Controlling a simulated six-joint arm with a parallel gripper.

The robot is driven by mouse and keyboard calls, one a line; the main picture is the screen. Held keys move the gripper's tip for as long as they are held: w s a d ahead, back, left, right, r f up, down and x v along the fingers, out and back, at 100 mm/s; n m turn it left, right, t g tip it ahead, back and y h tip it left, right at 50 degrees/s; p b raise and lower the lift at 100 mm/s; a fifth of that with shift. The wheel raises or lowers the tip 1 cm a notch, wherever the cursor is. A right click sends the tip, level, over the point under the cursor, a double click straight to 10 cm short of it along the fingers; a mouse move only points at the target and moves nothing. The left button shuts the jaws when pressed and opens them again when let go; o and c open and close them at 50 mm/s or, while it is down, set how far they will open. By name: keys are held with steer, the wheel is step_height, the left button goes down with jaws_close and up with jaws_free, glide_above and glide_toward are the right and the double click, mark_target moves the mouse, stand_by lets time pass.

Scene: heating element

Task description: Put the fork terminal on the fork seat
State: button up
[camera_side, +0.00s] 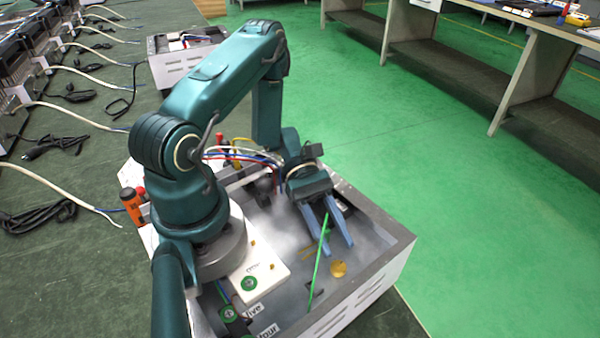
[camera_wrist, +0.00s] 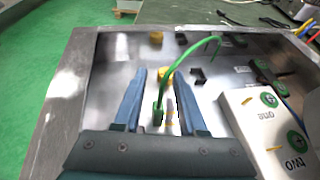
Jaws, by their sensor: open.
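A green wire (camera_side: 318,262) rises between my fingers and slants down toward the front of the metal box. In the wrist view it arcs from a green sleeved end (camera_wrist: 158,112) between my fingers to the far right. This end may be the fork terminal; its fork shape is too small to make out. My gripper (camera_side: 334,248) is open, pointing down into the box, with blue fingers on both sides of the green end (camera_wrist: 162,85). A round brass-coloured piece (camera_side: 338,268) lies just beyond the fingertips. I cannot tell which part is the fork seat.
The metal box (camera_side: 392,262) has raised walls around the work. A white block (camera_side: 262,272) with green-ringed terminals stands beside the gripper; its labels "one" and "two" show in the wrist view (camera_wrist: 262,125). Black parts and a "live" label (camera_side: 255,309) are near the front.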

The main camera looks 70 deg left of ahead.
steer(key=shift+d+f, duration=0.1)
steer(key=shift+d, duration=0.1)
jaws_close()
stand_by(0.3)
